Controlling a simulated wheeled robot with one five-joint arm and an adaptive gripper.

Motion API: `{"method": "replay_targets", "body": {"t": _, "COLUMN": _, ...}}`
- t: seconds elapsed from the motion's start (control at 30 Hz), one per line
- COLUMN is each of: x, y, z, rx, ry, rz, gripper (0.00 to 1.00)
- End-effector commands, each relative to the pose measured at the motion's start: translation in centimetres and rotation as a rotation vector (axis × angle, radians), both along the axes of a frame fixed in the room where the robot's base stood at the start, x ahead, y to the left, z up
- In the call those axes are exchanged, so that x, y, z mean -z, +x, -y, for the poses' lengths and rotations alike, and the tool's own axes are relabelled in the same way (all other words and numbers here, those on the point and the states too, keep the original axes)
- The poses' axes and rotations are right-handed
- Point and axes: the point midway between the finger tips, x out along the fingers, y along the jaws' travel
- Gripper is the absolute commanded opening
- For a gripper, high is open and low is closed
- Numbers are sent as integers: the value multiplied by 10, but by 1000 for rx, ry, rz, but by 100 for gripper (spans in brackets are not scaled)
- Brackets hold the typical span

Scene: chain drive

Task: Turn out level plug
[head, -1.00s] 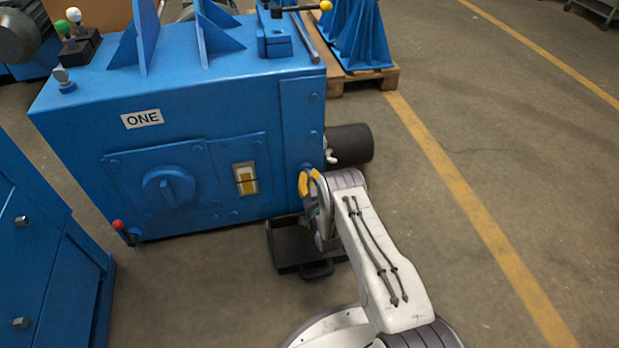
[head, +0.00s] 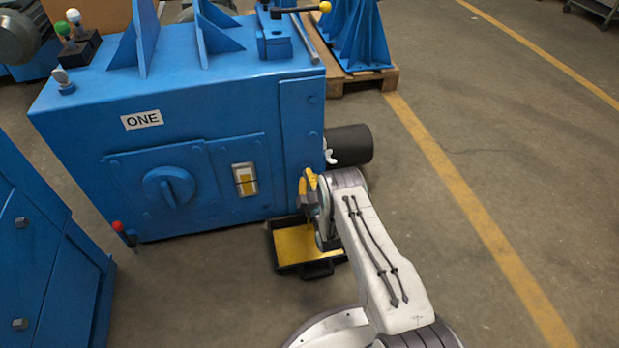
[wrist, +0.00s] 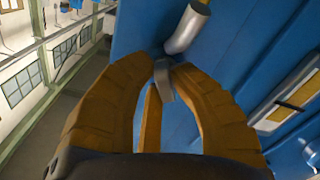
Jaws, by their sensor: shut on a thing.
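My gripper (head: 308,184) is at the lower right of the blue housing marked ONE (head: 95,130). In the head view the plug is hidden by my gripper. A black tray (head: 318,270) on the floor below holds a yellow layer, with a thin yellow streak above it.
The housing front carries a round blue knob (head: 168,187) and a yellow sight window (head: 245,180). Floor to the right is clear.

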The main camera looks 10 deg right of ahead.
Motion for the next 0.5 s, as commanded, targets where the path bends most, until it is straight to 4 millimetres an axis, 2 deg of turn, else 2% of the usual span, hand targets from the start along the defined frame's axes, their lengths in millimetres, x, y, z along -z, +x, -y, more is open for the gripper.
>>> {"method": "replay_targets", "body": {"t": 0.5, "x": -4, "y": 2, "z": -4, "rx": -5, "ry": -464, "rz": 4, "gripper": 0}}
